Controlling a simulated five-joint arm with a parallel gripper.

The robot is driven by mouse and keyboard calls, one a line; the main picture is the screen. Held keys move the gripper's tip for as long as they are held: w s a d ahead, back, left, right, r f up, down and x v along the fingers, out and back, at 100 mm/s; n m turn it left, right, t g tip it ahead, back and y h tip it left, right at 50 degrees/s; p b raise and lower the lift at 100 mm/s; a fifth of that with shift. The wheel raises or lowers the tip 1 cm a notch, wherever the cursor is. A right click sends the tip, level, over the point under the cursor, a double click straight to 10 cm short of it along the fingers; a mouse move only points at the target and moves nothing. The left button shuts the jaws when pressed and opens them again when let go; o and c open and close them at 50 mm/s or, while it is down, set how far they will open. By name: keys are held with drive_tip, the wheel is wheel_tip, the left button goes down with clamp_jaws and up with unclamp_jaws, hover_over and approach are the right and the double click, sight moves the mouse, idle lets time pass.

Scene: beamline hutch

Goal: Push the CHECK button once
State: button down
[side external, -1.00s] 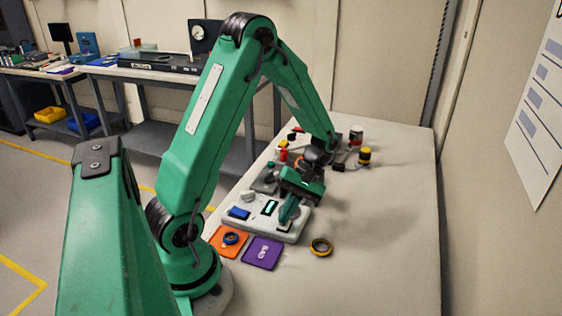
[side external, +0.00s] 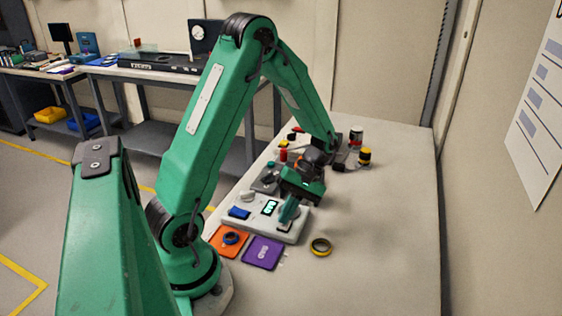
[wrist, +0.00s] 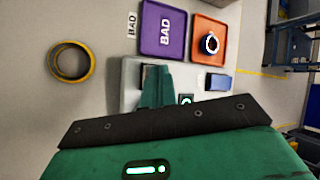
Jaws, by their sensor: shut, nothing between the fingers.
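A pale control box (side external: 262,231) stands on the table, with a lit green display (side external: 270,208) and a blue block or button (side external: 239,212) to its left. In the wrist view the box (wrist: 130,72) and the blue part (wrist: 217,82) show behind my gripper. My gripper (side external: 286,221) is shut and empty, pointing down at the right end of the box, over a small dark-edged part (side external: 284,228). The fingers (wrist: 155,85) hide most of that part. I cannot read a CHECK label, nor tell whether the fingertips touch.
A purple BAD tray (side external: 262,252) and an orange tray (side external: 220,245) holding a dark ring (side external: 231,239) lie in front of the box. A yellow-and-black ring (side external: 320,246) lies to the right. Small items stand behind the gripper. The table's right side is clear.

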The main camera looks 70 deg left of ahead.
sight(288, 223)
drive_tip(key=shift+r, duration=0.65)
drive_tip(key=shift+r, duration=0.15)
drive_tip(key=shift+r, duration=2.4)
drive_tip(key=s+d+r+m+t+y, duration=0.1)
drive_tip(key=s+d+r+m+t, duration=0.1)
drive_tip(key=d+r+m+t, duration=0.2)
drive_tip(key=s+d+r+m+t+y, duration=0.1)
drive_tip(key=d+r+m+t, duration=0.3)
drive_tip(key=r+m+t, duration=0.4)
drive_tip(key=shift+s+d+r+m+t, duration=0.2)
drive_tip(key=shift+s+r+m+t, duration=0.15)
drive_tip(key=shift+r+m, duration=0.6)
idle(2.6)
